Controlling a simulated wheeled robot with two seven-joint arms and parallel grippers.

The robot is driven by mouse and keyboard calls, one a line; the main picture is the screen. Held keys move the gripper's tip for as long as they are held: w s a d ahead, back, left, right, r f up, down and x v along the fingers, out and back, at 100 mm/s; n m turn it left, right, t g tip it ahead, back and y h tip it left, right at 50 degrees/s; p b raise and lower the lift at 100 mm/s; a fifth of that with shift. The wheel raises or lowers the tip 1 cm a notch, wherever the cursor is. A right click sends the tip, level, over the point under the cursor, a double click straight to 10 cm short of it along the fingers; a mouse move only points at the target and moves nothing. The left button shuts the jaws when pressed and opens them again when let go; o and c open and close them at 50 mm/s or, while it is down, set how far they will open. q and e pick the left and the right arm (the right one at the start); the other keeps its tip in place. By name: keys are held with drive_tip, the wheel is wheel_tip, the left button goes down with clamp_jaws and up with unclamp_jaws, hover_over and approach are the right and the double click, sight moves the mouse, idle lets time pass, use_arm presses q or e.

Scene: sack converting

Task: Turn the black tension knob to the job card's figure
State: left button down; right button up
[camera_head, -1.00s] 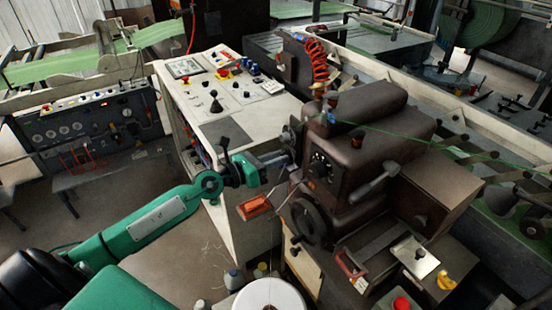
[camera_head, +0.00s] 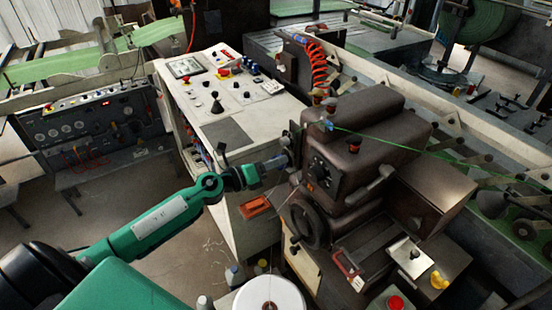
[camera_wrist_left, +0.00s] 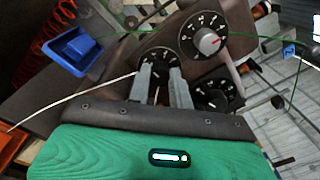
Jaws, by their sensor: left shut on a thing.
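My left gripper (camera_head: 289,160) reaches from the left to the brown machine (camera_head: 375,125). In the left wrist view its two fingers (camera_wrist_left: 162,78) are closed around the middle of a black dial with white figures (camera_wrist_left: 158,57). They grip the black knob there, which the fingers mostly hide; its setting cannot be read. A second black dial with a grey, red-marked knob (camera_wrist_left: 209,41) sits above right, and a third black dial (camera_wrist_left: 218,92) sits below right. My right gripper is not in view. I cannot make out a job card's figure.
A blue clip-like part (camera_wrist_left: 80,50) and a pale cord lie left of the fingers in the wrist view. A handwheel (camera_head: 306,224) sits below the gripper. A control console (camera_head: 225,110) stands behind it. A white roll (camera_head: 270,294) is at the front.

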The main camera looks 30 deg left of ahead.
use_arm(q)
drive_tip(key=shift+n, duration=0.5)
drive_tip(key=c, duration=1.3)
unclamp_jaws()
drive_tip(key=shift+o, duration=0.2)
drive_tip(key=b+v, duration=0.5)
drive_tip(key=v, duration=0.9)
drive_tip(key=shift+b, duration=0.35)
drive_tip(key=shift+w+a+f, duration=0.1)
drive_tip(key=shift+w, duration=0.05)
